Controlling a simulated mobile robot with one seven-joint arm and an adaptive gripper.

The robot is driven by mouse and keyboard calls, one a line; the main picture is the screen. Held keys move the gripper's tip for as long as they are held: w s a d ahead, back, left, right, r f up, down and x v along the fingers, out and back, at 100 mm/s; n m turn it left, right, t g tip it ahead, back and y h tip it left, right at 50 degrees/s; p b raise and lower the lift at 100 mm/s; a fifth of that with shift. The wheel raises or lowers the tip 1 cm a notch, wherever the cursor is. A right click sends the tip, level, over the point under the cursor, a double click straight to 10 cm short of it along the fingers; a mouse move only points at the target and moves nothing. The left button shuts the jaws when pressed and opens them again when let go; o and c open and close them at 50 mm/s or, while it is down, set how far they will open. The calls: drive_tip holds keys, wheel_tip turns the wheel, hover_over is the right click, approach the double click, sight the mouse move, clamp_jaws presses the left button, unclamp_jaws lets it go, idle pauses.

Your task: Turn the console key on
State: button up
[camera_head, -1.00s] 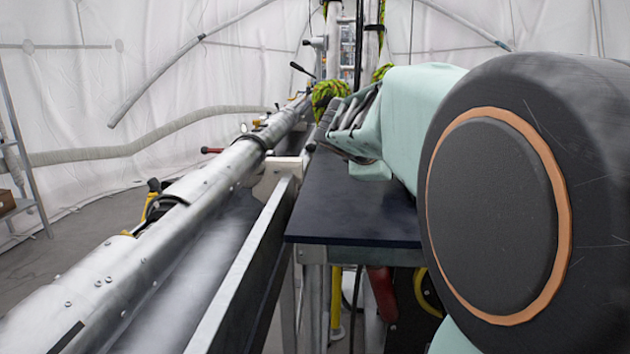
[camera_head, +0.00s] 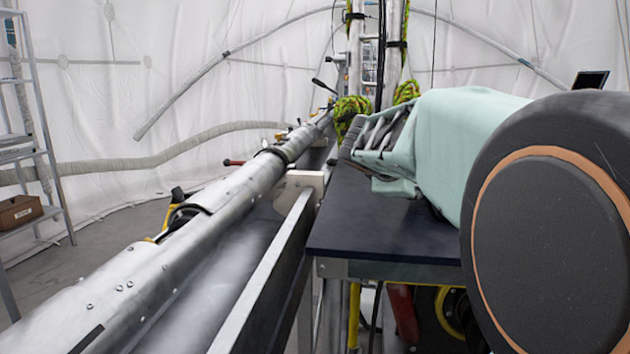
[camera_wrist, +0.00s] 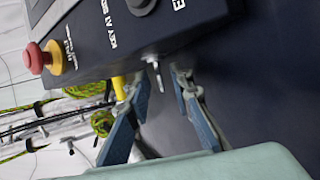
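The dark console (camera_wrist: 140,40) fills the top of the wrist view, with white lettering that includes "KEY A1". A small metal key (camera_wrist: 153,66) sticks out of its edge. My gripper (camera_wrist: 160,80) is open, with blue-grey fingers on either side of the key. The key shows in the gap between the fingertips, and I see no finger closed on it. In the head view, my mint-covered arm reaches over the dark table and my gripper (camera_head: 362,142) shows only in part. I cannot make out the key there.
A red button (camera_wrist: 36,58) on a yellow base is at the console's left. The dark table (camera_head: 370,225) lies under my arm. A long metal tube (camera_head: 190,225) runs along its left. A ladder shelf (camera_head: 45,150) with a cardboard box (camera_head: 20,211) stands far left. A dark screen (camera_head: 590,80) shows at right.

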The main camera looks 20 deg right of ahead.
drive_tip(key=shift+a, duration=0.1)
drive_tip(key=v, duration=1.2)
drive_tip(key=shift+r, duration=0.2)
